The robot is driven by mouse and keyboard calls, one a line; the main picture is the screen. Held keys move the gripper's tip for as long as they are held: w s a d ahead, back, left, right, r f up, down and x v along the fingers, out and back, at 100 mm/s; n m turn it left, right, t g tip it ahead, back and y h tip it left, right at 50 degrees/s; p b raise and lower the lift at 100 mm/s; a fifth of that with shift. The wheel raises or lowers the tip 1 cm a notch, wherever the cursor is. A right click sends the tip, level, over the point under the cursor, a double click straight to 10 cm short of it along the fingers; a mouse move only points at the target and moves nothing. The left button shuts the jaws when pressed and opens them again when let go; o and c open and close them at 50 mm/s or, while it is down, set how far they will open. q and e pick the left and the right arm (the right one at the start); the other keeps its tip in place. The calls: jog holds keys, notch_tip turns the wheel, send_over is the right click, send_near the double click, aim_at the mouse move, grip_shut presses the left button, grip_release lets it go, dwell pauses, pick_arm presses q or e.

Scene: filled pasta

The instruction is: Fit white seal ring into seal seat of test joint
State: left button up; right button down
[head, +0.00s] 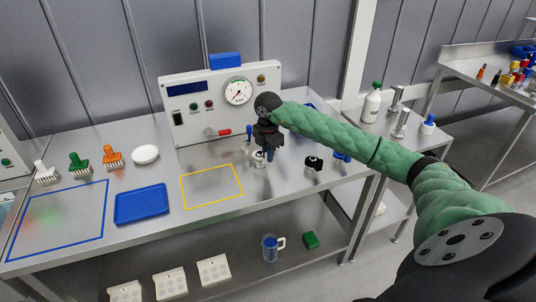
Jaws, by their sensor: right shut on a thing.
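My right gripper (262,149) points down over the steel bench, right of the yellow outlined area. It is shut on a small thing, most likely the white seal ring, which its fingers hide. A small pale metal fitting (259,159), perhaps the test joint, stands on the bench directly under the fingertips. The seal seat is too small to make out, and I cannot tell whether the ring touches it. My left gripper is out of view.
A gauge panel (207,121) with a red-handled valve stands behind. A black fitting (313,163) lies to the right. A blue tray (142,205), a white dish (145,155) and brushes (80,163) are to the left. The yellow outlined area (211,186) is clear.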

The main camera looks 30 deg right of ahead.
jog(key=shift+s+f, duration=0.1)
jog(key=shift+f, duration=0.25)
jog(key=c, duration=1.5)
grip_release()
jog(key=shift+o, duration=0.6)
jog(key=shift+r, duration=0.1)
jog(key=shift+o, duration=1.2)
jog(key=shift+r, duration=0.1)
jog(key=shift+w+d+r, duration=0.1)
jog(key=shift+w+r, duration=0.1)
jog(key=shift+r, duration=0.05)
